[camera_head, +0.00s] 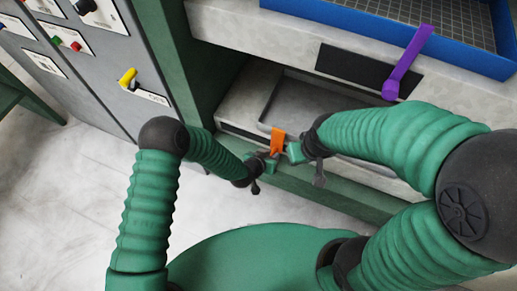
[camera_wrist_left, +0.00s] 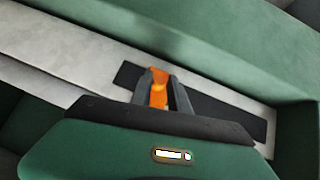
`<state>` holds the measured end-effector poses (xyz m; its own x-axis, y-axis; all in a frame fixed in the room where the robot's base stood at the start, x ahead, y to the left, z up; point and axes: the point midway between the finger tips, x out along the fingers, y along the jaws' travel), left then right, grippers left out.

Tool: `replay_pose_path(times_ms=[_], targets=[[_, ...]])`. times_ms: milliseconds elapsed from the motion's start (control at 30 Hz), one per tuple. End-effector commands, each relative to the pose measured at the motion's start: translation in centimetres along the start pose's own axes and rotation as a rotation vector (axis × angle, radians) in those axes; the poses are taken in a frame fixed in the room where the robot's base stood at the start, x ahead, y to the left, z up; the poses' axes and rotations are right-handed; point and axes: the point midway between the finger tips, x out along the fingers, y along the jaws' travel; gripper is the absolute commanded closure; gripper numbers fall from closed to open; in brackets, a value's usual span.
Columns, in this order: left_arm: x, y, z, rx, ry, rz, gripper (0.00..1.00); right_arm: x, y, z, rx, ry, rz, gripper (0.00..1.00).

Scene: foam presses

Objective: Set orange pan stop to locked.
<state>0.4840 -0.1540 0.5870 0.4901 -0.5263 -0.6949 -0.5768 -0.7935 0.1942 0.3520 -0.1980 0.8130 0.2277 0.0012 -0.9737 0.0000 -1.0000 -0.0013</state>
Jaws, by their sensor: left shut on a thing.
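The orange pan stop (camera_head: 278,140) is a small upright tab at the front of the press, on the edge before the grey pan recess. In the left wrist view the orange piece (camera_wrist_left: 157,93) sits between the two dark fingers of my left gripper (camera_wrist_left: 160,80), which is shut on it. In the head view my left gripper (camera_head: 271,158) reaches the stop from the left and hides its lower part. My right gripper (camera_head: 294,153) is close beside the stop on its right; its fingers are too small to read. No lock marking is legible.
A purple lever (camera_head: 408,62) rests over a black plate above the recess. A blue-rimmed tray (camera_head: 400,27) stands at the top right. The grey cabinet at left has a yellow handle (camera_head: 128,77) and a red knob (camera_head: 76,46). The floor at left is clear.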

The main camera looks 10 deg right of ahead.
Motion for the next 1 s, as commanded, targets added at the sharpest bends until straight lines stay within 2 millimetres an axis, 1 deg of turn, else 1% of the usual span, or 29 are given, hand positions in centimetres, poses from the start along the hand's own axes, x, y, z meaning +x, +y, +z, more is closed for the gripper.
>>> replay_pose_path(times_ms=[33, 133, 467, 500, 633, 900, 1000], targets=[[0.06, 0.48, 0.01, 0.001, 0.0, 0.002, 1.0, -0.06, 0.0, -0.01, 0.0, 0.0, 0.0, 0.73], [0.14, 0.88, 0.08, 0.0, 0.0, 0.001, 1.0, -0.07, 0.0, -0.02, 0.0, 0.0, 0.0, 0.73], [0.17, 1.21, 0.13, 0.0, 0.0, 0.005, 1.0, -0.06, 0.0, -0.01, 0.0, 0.0, 0.0, 0.73], [0.17, 1.22, 0.14, 0.0, 0.0, 0.005, 0.75, -0.06, 0.0, -0.01, 0.0, 0.0, 0.0, 0.73], [0.17, 1.15, 0.15, 0.0, -0.001, 0.004, 0.58, -0.06, 0.0, -0.01, 0.0, 0.0, 0.0, 0.73], [0.15, 0.97, 0.11, -0.001, 0.0, 0.001, 0.57, -0.07, 0.0, -0.02, 0.0, 0.0, 0.0, 0.73], [-0.4, 0.93, 0.01, -0.001, 0.0, 0.001, 0.57, -0.26, 0.0, -0.06, 0.0, 0.0, 0.0, 0.73]])
